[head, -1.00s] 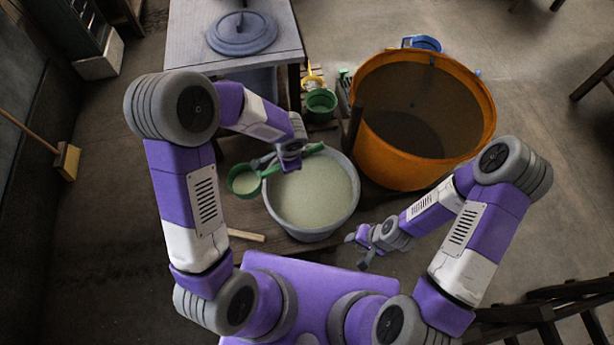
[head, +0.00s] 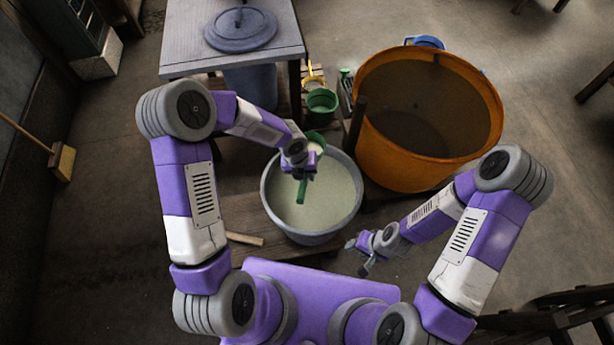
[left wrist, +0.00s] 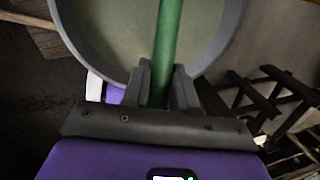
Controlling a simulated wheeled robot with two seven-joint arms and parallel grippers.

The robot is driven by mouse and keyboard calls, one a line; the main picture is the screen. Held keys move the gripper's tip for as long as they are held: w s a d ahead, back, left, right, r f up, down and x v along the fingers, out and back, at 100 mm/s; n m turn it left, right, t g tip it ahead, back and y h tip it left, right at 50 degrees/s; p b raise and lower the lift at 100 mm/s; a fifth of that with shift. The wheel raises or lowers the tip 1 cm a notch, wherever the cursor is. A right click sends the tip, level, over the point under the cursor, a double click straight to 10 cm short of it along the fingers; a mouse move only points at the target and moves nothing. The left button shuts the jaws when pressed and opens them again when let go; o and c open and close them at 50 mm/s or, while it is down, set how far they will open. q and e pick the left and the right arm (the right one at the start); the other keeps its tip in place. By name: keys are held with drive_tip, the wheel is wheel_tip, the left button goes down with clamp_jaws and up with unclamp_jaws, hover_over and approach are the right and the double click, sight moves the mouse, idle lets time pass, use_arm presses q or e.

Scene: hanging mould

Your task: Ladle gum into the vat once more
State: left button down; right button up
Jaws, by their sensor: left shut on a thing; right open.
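The grey tub (head: 266,205) of pale gum (head: 325,205) stands on low boards in front of me. My left gripper (head: 304,174) is over the tub, shut on the handle of the green ladle (head: 301,194). The ladle's bowl is at the tub's far rim, partly hidden by my gripper; something pale shows in it. In the left wrist view the green handle (left wrist: 168,35) runs up between the fingers (left wrist: 160,85). The orange vat (head: 400,172) stands right of the tub, its inside dark brown. My right gripper (head: 367,256) is open and empty, right of the tub's near side.
A grey table (head: 185,55) with a round blue-grey lid (head: 241,30) stands behind left. A green bucket (head: 321,104) is between table and vat. A dark post (head: 355,125) stands at the vat's left side. A wooden stick (head: 244,239) lies left of the tub.

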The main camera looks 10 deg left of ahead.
use_arm(q)
drive_tip(key=shift+w+d+f+m, duration=0.15)
drive_tip(key=shift+f+m, duration=0.1)
drive_tip(key=shift+m, duration=0.35)
drive_tip(key=shift+s+d+f+m, duration=0.15)
drive_tip(key=shift+f+m, duration=0.1)
drive_tip(key=shift+m, duration=0.35)
drive_tip(key=shift+w+f+g, duration=0.2)
drive_tip(key=shift+f+g, duration=0.1)
drive_tip(key=shift+f, duration=0.05)
wheel_tip(320, 180, down, 15)
drive_tip(key=w+g+b, duration=0.1)
drive_tip(key=g+b, duration=0.1)
drive_tip(key=b, duration=0.7)
drive_tip(key=shift+w+d+f+b, duration=0.15)
drive_tip(key=shift+w+b, duration=0.15)
drive_tip(key=shift+b, duration=0.05)
